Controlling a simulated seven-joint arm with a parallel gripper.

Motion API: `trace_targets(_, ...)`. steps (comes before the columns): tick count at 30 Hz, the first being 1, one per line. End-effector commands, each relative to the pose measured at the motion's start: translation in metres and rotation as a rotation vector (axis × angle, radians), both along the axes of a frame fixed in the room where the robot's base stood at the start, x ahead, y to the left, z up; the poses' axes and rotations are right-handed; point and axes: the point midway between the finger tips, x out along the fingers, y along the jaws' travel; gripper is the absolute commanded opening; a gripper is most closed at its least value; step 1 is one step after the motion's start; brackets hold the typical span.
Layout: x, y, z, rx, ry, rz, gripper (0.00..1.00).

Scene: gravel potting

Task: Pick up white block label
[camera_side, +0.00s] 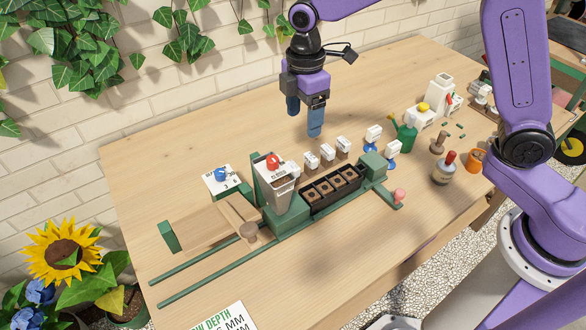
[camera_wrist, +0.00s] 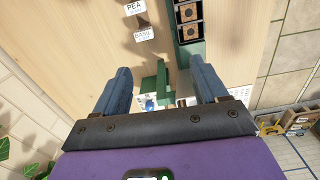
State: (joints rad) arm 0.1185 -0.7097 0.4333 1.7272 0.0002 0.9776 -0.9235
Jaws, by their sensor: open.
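Several white block labels stand in a row on the table behind the black seed tray in the side view; one is the left block (camera_side: 311,159), with the middle block (camera_side: 327,152) and the right block (camera_side: 343,145) beside it. Two more, the rear block (camera_side: 374,133) and the front block (camera_side: 393,147), stand further right on blue bases. In the wrist view a label reading PEA (camera_wrist: 134,7) and one reading BASIL (camera_wrist: 145,34) are ahead of the fingers. My gripper (camera_side: 304,118) is open and empty, in the air above and behind the row; its fingers also show in the wrist view (camera_wrist: 160,68).
A green seeder frame (camera_side: 290,222) holds the black tray (camera_side: 331,190) and a hopper with a red knob (camera_side: 272,162). A white box with a blue knob (camera_side: 221,177) stands left. The table behind the row is clear.

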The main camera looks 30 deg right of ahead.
Motion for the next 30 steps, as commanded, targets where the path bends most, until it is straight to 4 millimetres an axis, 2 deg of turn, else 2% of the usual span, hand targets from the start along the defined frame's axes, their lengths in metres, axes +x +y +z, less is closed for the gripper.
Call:
trace_targets(3,0.022,0.003,-0.009,-0.002,0.003,0.030,0.72)
trace_targets(8,0.035,0.003,-0.015,-0.003,0.004,0.055,0.72)
trace_targets(14,0.037,0.003,-0.037,-0.004,0.006,0.058,0.72)
trace_targets(24,0.036,0.002,-0.101,-0.005,0.007,0.057,0.72)
trace_targets(30,0.037,0.002,-0.129,-0.003,0.005,0.056,0.72)
